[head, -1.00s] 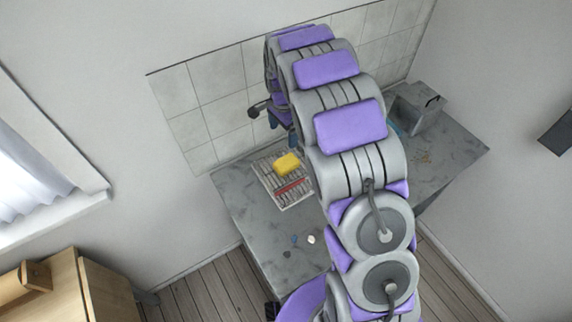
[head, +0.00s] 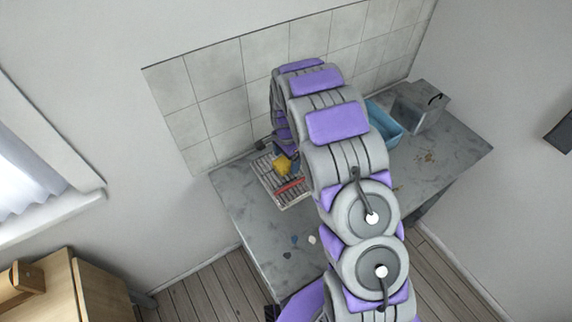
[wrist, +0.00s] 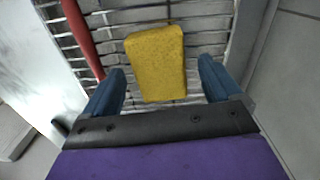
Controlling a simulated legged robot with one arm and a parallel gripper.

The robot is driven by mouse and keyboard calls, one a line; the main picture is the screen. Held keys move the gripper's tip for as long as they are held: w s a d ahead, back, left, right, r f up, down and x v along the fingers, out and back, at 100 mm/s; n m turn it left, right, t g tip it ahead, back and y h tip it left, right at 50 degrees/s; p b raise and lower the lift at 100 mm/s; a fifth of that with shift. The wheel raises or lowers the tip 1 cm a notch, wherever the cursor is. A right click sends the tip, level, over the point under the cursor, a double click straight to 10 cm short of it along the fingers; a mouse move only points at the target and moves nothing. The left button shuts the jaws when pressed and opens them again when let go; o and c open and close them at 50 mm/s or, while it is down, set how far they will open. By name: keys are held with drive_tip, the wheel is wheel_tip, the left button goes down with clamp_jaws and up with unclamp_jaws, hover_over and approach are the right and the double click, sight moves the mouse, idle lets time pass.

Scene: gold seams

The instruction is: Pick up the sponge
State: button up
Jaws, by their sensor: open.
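The yellow sponge (wrist: 155,62) lies on a slatted metal rack (wrist: 210,30) in the wrist view. In the head view the sponge (head: 282,165) shows on the rack (head: 262,181), partly covered by my arm. My gripper (wrist: 162,88) is open, with one blue finger on each side of the sponge's near end. There is a gap between each finger and the sponge. In the head view my gripper (head: 287,160) is over the rack at the sponge, mostly hidden behind my arm.
A red stick-like object (head: 290,186) lies on the rack, left of the sponge in the wrist view. A blue tub (head: 384,125) and a grey box (head: 418,106) stand on the counter at right. Small bits (head: 293,241) lie on the counter's front. A tiled wall (head: 215,90) rises behind.

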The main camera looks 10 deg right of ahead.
drive_tip(key=shift+f, duration=0.5)
drive_tip(key=shift+r, duration=0.1)
drive_tip(key=shift+c, duration=0.3)
drive_tip(key=c, duration=1.1)
